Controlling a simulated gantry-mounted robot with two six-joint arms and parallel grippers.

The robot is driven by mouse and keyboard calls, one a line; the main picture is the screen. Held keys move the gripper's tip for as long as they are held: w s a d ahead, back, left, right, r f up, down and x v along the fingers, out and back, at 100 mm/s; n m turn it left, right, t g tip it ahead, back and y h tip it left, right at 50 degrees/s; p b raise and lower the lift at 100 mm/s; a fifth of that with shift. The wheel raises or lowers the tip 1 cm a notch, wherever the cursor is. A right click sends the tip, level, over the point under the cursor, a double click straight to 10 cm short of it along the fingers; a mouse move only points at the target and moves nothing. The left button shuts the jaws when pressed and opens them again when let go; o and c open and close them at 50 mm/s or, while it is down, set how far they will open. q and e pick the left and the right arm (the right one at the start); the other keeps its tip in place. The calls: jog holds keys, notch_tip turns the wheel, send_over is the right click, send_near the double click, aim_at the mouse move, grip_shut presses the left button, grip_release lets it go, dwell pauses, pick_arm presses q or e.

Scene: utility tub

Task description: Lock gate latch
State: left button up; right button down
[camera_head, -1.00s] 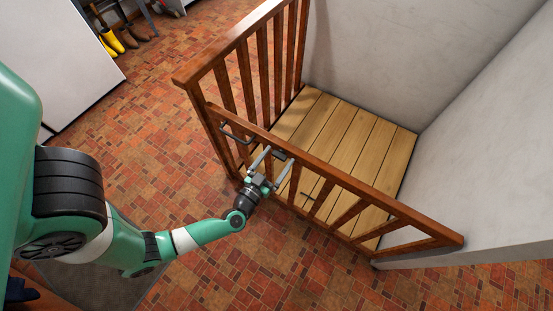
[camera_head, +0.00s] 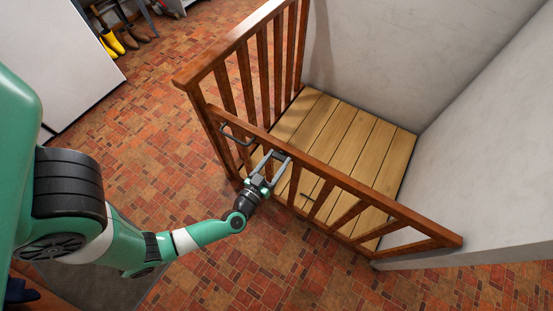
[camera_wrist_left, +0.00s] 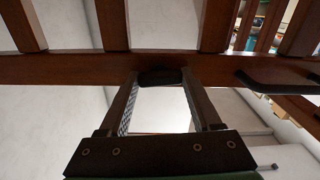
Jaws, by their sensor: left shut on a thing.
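The wooden gate (camera_head: 350,184) is a brown slatted panel across the front of the plank-floored pen and appears closed against the left-hand railing. A small dark latch piece (camera_wrist_left: 160,77) sits on the gate's top rail, between my fingertips in the left wrist view. My left gripper (camera_head: 277,155) reaches the top rail from the front and is shut on that piece; its fingers partly hide it in the head view. A dark bar handle (camera_head: 236,132) is on the rail to the left, and it also shows in the left wrist view (camera_wrist_left: 275,82). My right gripper is out of view.
A slatted railing (camera_head: 240,55) runs back from the gate's left end. Pale walls (camera_head: 380,50) enclose the pen at the back and right. Yellow boots (camera_head: 112,42) stand far off at upper left. The brick floor (camera_head: 320,275) before the gate is clear.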

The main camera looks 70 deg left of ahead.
pick_arm(q)
jog(key=n, duration=0.3)
jog(key=shift+p, duration=0.4)
jog(key=n, duration=1.3)
jog(key=shift+b, duration=0.35)
jog(key=shift+n, duration=0.5)
jog(key=o, duration=1.4)
